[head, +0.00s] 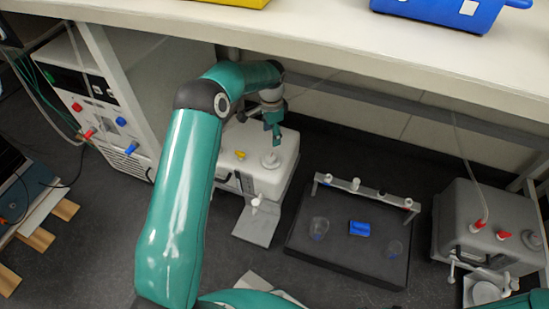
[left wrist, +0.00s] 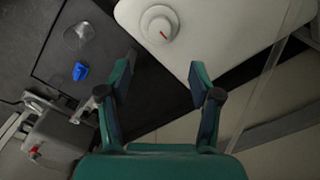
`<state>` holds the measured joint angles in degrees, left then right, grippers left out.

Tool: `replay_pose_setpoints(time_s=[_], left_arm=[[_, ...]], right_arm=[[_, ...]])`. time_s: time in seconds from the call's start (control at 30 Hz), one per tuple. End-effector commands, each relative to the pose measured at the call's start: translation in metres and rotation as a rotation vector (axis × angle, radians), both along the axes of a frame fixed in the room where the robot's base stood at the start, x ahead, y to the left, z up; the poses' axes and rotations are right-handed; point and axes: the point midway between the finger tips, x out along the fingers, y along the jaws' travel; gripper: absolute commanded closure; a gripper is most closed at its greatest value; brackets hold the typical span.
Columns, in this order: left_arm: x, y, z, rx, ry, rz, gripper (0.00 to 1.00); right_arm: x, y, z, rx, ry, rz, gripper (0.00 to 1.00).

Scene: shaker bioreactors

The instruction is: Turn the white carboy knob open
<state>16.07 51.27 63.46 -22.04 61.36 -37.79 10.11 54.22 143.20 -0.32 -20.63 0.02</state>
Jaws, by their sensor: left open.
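The white carboy (head: 282,180) stands on the floor under the bench. Its round white knob (head: 271,161) is on top, and a yellow fitting (head: 240,155) sits to the left of it. In the left wrist view the white knob (left wrist: 159,24) shows near the top edge, with a red mark on it. My left gripper (head: 274,130) is above the carboy, just over the knob in the head view. In the left wrist view its two fingers (left wrist: 161,75) are spread apart with nothing between them, and the knob lies beyond their tips. My right gripper is not seen.
A black tray (head: 290,248) with a bar of fittings, clear vessels and a blue block (head: 359,228) lies to the right. A grey carboy (head: 460,215) with red fittings stands farther right. The white bench top (head: 330,32) overhangs the area. A control cabinet (head: 110,130) is left.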

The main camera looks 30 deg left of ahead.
Motion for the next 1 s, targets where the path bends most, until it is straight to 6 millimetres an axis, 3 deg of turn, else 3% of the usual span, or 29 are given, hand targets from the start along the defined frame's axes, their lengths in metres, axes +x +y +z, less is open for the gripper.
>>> replay_pose_setpoints(time_s=[0.03,0.2,0.5,0.7,1.0], left_arm=[[-0.002,0.001,-0.017,-0.001,0.003,0.003,0.36],[-0.003,0.003,-0.055,0.0,0.004,0.005,0.36],[-0.003,0.004,-0.104,0.0,0.001,0.007,0.36],[-0.002,0.003,-0.115,0.0,0.0,0.006,0.36],[-0.002,0.004,-0.115,0.0,0.0,0.006,0.38]], right_arm=[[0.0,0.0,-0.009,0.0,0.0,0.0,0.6],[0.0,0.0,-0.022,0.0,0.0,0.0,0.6],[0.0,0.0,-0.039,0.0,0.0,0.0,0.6],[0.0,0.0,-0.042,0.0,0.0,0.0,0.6],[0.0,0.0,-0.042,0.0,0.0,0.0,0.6]])
